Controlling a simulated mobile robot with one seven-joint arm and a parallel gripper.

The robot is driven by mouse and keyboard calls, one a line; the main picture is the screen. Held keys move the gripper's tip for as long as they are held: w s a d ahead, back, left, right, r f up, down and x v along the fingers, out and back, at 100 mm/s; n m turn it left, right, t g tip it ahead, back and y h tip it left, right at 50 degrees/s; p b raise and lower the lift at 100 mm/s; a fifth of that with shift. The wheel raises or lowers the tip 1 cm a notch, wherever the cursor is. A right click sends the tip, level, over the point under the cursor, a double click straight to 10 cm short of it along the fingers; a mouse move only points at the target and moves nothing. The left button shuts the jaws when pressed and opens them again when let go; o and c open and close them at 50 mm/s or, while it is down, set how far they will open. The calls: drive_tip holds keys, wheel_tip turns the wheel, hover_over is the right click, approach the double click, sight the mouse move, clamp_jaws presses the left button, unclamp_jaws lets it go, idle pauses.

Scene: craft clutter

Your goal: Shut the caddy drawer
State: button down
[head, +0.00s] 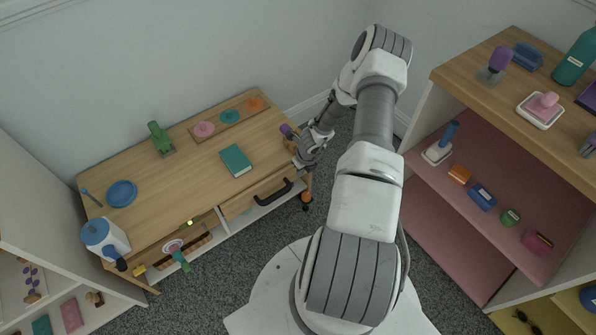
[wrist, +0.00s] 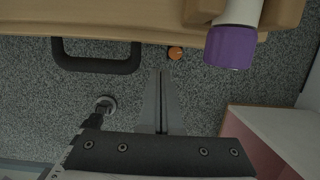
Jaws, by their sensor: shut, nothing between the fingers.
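The wooden table (head: 190,165) has a drawer front (head: 245,203) on its right half, with a black handle (head: 273,195). In the wrist view the handle (wrist: 97,66) juts out from the wooden edge, left of my gripper. I cannot tell clearly how far the drawer stands out. My gripper (wrist: 161,74) is shut and empty, pointing toward the table edge, apart from the handle. In the head view my wrist is by the table's right end, and the fingertips are hard to make out.
A purple-capped white thing (wrist: 232,42) is close to the right of my fingers. An orange round thing (wrist: 175,53) is just beyond them. A green book (head: 236,160) lies on the tabletop. Shelves (head: 490,170) stand at the right; carpet is free in front of the table.

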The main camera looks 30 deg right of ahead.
drive_tip(key=s+p+v, duration=0.1)
drive_tip(key=p+v, duration=0.2)
drive_tip(key=v, duration=0.7)
